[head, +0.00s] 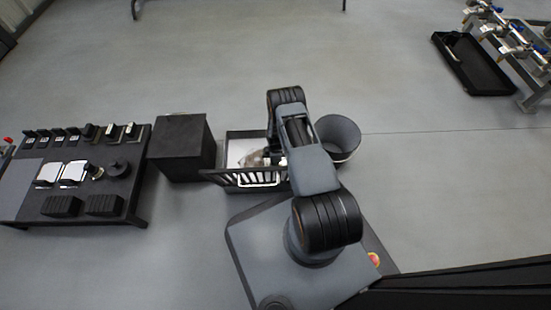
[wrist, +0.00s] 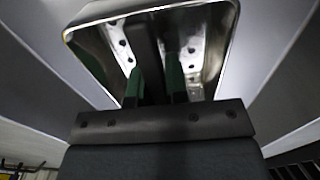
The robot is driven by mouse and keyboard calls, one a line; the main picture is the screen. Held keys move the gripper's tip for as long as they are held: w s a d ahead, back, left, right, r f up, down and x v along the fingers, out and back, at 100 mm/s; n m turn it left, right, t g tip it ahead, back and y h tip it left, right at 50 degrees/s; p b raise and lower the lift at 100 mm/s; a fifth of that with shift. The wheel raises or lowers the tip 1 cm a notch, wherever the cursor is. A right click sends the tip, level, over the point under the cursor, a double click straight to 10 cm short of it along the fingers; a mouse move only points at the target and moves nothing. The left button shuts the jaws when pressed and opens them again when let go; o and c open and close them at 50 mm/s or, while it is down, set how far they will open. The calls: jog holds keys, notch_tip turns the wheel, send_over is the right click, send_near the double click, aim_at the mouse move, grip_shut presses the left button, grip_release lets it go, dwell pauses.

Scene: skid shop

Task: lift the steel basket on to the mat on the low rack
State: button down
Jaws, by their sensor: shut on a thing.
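The steel basket (wrist: 199,40) fills the upper middle of the wrist view. It has a shiny rim and perforated inner walls. My gripper (wrist: 159,82) reaches over it, its green-padded fingers shut on a dark bar of the basket that runs between them. In the head view a brownish, shiny object (head: 258,158), probably the basket, shows partly beside my arm, which hides my gripper. Around it is a low black frame with slats (head: 225,179), possibly the low rack. A pale patch inside it may be the mat. I cannot tell whether the basket touches anything below.
A black cabinet (head: 181,150) stands left of the frame, and a grey round bin (head: 338,137) stands right of it. A low table (head: 20,204) with several items is at far left. A black tray (head: 472,64) and pipework rack are at upper right. The floor between is clear.

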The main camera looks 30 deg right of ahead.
notch_tip(320, 180, up, 11)
jog(key=p, duration=0.5)
jog(key=shift+f, duration=0.2)
jog(key=shift+r, duration=0.15)
jog(key=shift+r, duration=0.25)
jog(key=shift+r, duration=0.15)
jog(key=shift+r, duration=0.2)
jog(key=shift+r+p, duration=0.1)
jog(key=shift+p, duration=0.25)
